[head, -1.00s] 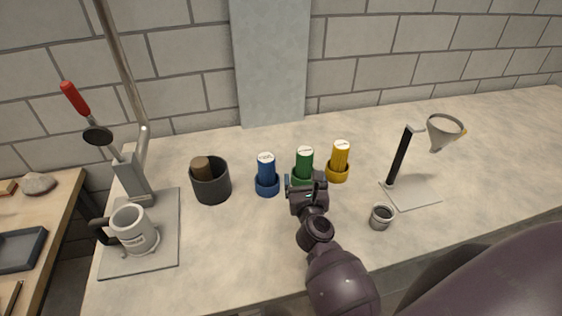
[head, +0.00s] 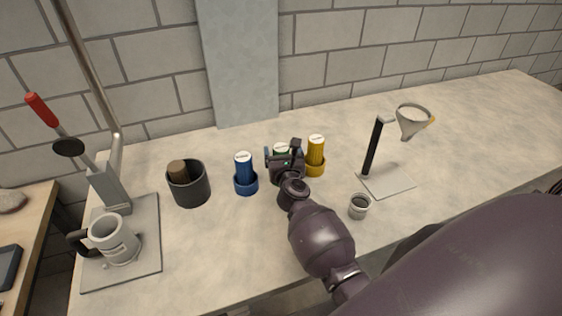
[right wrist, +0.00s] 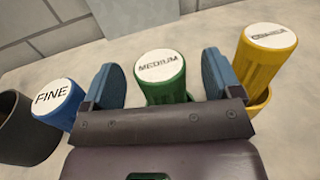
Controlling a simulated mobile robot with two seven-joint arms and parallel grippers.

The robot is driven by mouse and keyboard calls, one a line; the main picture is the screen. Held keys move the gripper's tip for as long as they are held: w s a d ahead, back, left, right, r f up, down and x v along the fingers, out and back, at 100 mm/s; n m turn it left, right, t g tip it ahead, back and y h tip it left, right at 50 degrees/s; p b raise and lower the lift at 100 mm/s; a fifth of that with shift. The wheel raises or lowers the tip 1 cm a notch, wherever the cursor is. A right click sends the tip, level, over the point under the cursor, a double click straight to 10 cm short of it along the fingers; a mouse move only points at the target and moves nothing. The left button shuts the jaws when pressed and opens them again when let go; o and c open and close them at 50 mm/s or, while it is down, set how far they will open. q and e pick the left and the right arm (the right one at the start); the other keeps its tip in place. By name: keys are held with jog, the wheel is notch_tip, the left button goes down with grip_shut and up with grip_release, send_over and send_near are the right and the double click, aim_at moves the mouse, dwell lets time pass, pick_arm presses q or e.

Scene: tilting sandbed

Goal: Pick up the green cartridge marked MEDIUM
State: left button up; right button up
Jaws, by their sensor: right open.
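The green cartridge (right wrist: 168,88) has a white top marked MEDIUM and stands between my right gripper's fingers in the right wrist view. In the head view only its top (head: 281,148) shows; the gripper hides the rest and its holder. My right gripper (head: 284,158) is open, with a blue-padded finger on each side of the cartridge in the right wrist view (right wrist: 160,85). Gaps show between the pads and the cartridge. My left gripper is not in view.
The blue FINE cartridge (head: 244,167) stands in a blue holder to the left, and a yellow cartridge (head: 316,150) in a yellow holder close to the right. A dark cup (head: 189,190), a funnel stand (head: 373,147) and a small cup (head: 359,207) stand on the counter (head: 220,245).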

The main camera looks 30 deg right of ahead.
jog(key=shift+x, duration=0.9)
jog(key=shift+f, duration=0.1)
jog(key=shift+a, duration=0.1)
jog(key=c, duration=1.3)
